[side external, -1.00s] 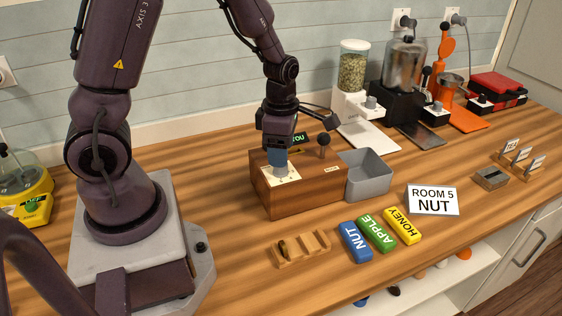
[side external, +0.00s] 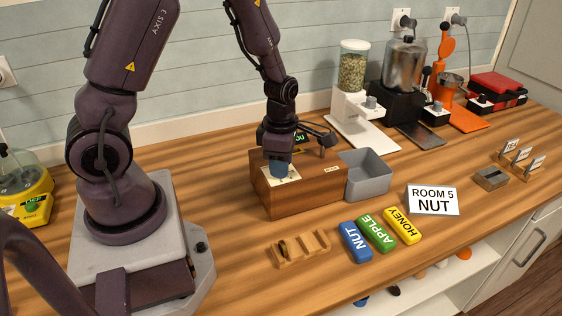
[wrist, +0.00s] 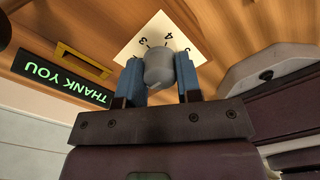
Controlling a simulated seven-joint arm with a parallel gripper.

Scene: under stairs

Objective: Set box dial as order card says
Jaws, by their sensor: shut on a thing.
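The wooden box (side external: 300,195) stands on the counter, with a pale numbered dial plate (side external: 291,180) on its top left. In the wrist view the dial plate (wrist: 150,32) shows a 3, a 4 and another partly hidden mark around a grey dial knob (wrist: 159,70). My gripper (side external: 279,171) is down over the plate, its blue fingers (wrist: 158,80) shut on the knob's two sides. The knob's pointer cannot be made out. The white order card (side external: 433,200) reads "ROOM 5 NUT". The box's display (wrist: 65,78) reads "THANK YOU".
A grey bin (side external: 367,178) adjoins the box's right side. Blue NUT (side external: 355,242), green APPLE (side external: 375,233) and yellow HONEY (side external: 402,226) blocks lie in front, beside a wooden rack (side external: 300,248). A dispenser (side external: 352,85) and other machines stand behind.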

